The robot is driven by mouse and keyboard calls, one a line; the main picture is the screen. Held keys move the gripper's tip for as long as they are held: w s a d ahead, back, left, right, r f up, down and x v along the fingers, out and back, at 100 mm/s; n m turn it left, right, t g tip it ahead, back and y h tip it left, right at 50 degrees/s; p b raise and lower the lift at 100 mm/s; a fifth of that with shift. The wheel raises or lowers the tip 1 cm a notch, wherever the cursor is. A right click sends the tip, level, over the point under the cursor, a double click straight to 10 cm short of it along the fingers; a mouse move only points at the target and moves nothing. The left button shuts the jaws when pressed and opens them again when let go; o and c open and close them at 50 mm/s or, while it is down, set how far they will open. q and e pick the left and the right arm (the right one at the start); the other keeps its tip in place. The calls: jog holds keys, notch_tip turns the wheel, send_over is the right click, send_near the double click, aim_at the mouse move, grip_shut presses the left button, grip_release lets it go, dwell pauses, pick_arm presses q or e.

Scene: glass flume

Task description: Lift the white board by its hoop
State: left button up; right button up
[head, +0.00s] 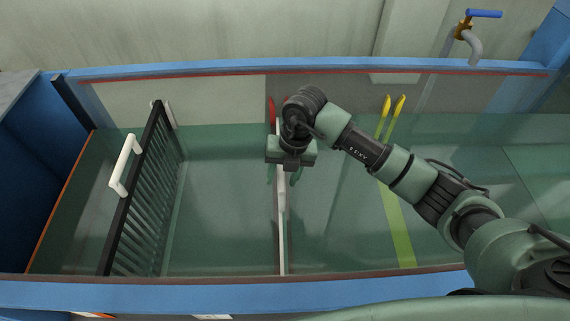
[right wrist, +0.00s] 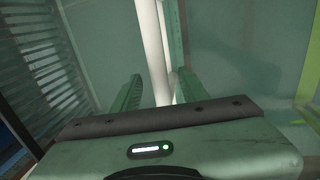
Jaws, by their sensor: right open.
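The white board (head: 282,245) stands in the flume and shows almost edge-on as a thin pale strip in the head view. A thicker white part on its top, the hoop (head: 281,192), shows just below my right gripper (head: 285,178); much of it is hidden by the gripper. My right gripper is open over the board. In the right wrist view a white bar (right wrist: 152,45) runs between its two green fingers (right wrist: 157,88), and I cannot tell whether they touch it. My left gripper is not in view.
A black grate (head: 140,195) with a white handle (head: 124,165) stands to the left. A yellow-green board (head: 397,225) stands to the right, with yellow tabs (head: 393,106) behind it. Blue rims (head: 200,295) bound the glass flume at front and back. A blue-handled tap (head: 467,35) is at back right.

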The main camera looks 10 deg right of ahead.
jog(key=shift+f, duration=0.5)
grip_shut()
dwell(1.0)
jog(key=shift+w+a+r, duration=0.1)
jog(key=shift+w+r, duration=0.1)
jog(key=shift+r, duration=0.05)
